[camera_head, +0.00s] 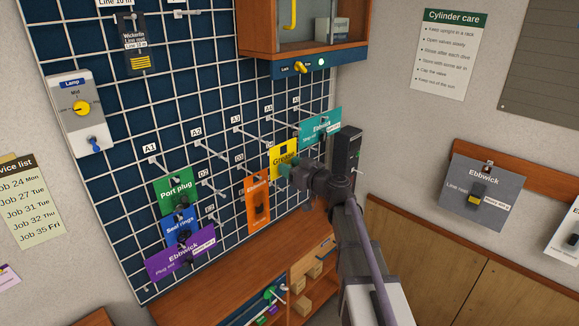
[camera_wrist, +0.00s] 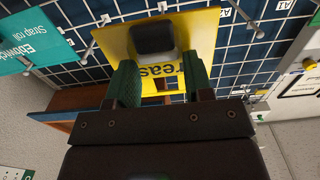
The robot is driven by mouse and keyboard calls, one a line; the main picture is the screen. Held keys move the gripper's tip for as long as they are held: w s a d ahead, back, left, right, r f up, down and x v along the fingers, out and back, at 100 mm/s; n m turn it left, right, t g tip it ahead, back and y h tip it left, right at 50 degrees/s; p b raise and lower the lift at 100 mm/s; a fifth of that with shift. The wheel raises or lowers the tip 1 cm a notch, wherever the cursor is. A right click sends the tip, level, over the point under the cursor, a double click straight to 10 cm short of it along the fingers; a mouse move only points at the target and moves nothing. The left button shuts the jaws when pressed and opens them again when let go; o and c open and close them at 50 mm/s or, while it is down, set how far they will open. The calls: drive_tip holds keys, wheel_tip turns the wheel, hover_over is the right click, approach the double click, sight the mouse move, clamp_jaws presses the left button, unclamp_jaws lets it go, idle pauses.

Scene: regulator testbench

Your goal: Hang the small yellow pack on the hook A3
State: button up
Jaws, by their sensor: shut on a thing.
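The small yellow pack (camera_head: 284,148), marked Grease, is held upright in front of the grid board. My gripper (camera_head: 289,172) is shut on it; in the wrist view the yellow card (camera_wrist: 110,40) shows behind the two green fingers (camera_wrist: 162,88), with a dark block on its front between them. The hook A3 (camera_head: 250,138) is a thin rod sticking out from the board below its label, left of the pack in the head view. I see nothing on its visible part. Whether the pack touches any hook cannot be told.
A teal Ebbwick pack (camera_head: 320,126) hangs close right of the yellow pack. An orange pack (camera_head: 258,203) hangs below left. Green (camera_head: 175,190), blue (camera_head: 182,228) and purple (camera_head: 180,255) packs hang further left. A cabinet (camera_head: 318,68) juts out above.

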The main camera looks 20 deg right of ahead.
drive_tip(key=shift+w+d+f, duration=0.1)
drive_tip(key=shift+w+d, duration=0.1)
drive_tip(key=shift+w, duration=0.1)
drive_tip(key=shift+w+a, duration=0.4)
drive_tip(key=shift+a, duration=0.15)
drive_tip(key=shift+x, duration=0.95)
drive_tip(key=f+b+x, duration=0.1)
drive_tip(key=x, duration=0.5)
drive_tip(key=shift+w, duration=0.15)
drive_tip(key=o, duration=1)
